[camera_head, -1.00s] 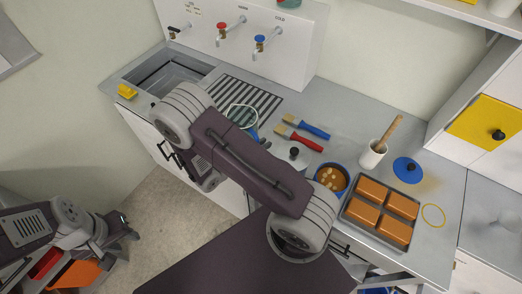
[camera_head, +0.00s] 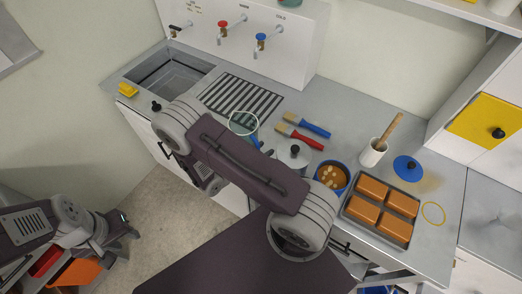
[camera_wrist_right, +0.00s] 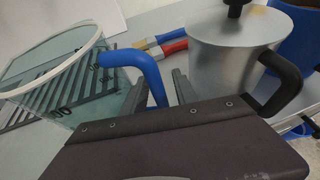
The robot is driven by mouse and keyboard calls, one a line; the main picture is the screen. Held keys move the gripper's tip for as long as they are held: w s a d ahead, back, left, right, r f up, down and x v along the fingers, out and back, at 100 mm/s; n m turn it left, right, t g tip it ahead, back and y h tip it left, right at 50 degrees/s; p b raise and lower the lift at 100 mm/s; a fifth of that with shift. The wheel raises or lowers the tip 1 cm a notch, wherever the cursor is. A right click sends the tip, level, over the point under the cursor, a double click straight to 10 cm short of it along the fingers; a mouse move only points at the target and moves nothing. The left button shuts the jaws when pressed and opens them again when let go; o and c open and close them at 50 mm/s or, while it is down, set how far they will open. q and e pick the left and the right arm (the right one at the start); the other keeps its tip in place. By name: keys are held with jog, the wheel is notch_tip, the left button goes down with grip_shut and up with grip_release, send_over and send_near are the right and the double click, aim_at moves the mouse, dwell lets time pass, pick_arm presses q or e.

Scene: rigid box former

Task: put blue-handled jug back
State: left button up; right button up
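The clear jug (camera_head: 243,123) with a blue handle stands on the counter just in front of the striped drain area, partly behind my right arm. In the right wrist view the jug (camera_wrist_right: 45,78) is at the left, upright, with its blue handle (camera_wrist_right: 142,70) pointing towards my right gripper (camera_wrist_right: 150,90). The dark fingers look apart, with the handle between them; whether they touch it I cannot tell. In the head view the right fingers are hidden behind my arm. My left gripper (camera_head: 122,222) is low at the left, away from the counter, and its fingers are too small to judge.
A lidded metal pot (camera_wrist_right: 230,60) with a black handle stands close right of my right gripper. Red and blue brushes (camera_head: 305,130) lie behind. A blue pot of soup (camera_head: 332,178), a loaf tray (camera_head: 352,211), and a utensil crock (camera_head: 372,153) stand further right. The sink (camera_head: 165,75) is left.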

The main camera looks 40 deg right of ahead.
jog(key=v, duration=1.2)
jog(key=s+r+m+g+y, duration=0.1)
jog(key=s+m+g+y, duration=0.4)
jog(key=s+m+y, duration=0.6)
jog(key=w+r+m+t+y, duration=0.2)
jog(key=w+m, duration=0.4)
jog(key=m, duration=0.3)
jog(key=shift+w+a+r+m+t+y+b, duration=0.3)
jog(key=shift+a+r+m+t+b, duration=0.15)
jog(key=shift+r+t, duration=0.25)
jog(key=shift+s, duration=0.1)
